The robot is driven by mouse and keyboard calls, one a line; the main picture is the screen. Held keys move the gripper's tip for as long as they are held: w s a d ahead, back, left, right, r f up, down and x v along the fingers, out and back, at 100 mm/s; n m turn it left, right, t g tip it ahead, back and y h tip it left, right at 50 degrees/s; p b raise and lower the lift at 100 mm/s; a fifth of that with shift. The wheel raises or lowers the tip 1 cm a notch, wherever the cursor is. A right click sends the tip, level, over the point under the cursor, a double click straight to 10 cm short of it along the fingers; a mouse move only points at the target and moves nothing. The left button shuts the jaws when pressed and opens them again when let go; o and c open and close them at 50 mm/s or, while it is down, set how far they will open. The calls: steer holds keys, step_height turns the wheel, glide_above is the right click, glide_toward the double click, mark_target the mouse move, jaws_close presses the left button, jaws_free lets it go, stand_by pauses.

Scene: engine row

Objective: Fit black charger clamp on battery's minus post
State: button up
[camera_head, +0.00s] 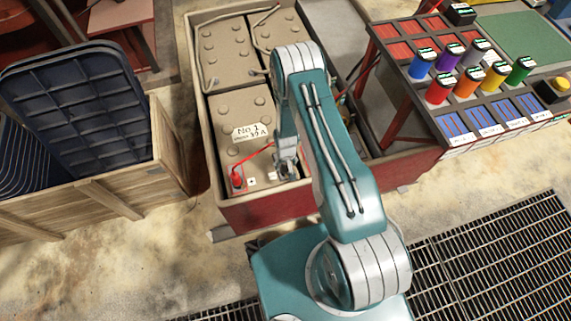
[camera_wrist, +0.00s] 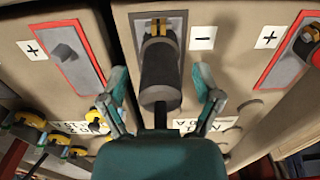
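The battery labelled No 1 (camera_head: 242,105) sits in the red-sided tray, its minus label (camera_wrist: 203,38) beside a grey terminal plate (camera_wrist: 176,22). The black charger clamp (camera_wrist: 162,75) stands over that plate, its brassy jaw end (camera_wrist: 158,28) at the post; whether it grips the post I cannot tell. My gripper (camera_wrist: 160,82) is open, one finger on each side of the clamp with visible gaps. The red clamp (camera_head: 237,180) is at the plus post, also at the wrist view's right edge (camera_wrist: 308,42).
More batteries (camera_head: 228,50) fill the tray (camera_head: 265,212). A neighbouring battery's plus terminal (camera_wrist: 66,52) shows left in the wrist view. A wooden crate (camera_head: 165,150) stands left. A rack with coloured canisters (camera_head: 465,85) stands right. Red cable (camera_head: 255,153) crosses the battery top.

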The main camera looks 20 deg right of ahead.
steer(key=shift+r, duration=0.15)
step_height(320, 180, up, 12)
steer(key=shift+f, duration=0.2)
stand_by(0.5)
stand_by(0.5)
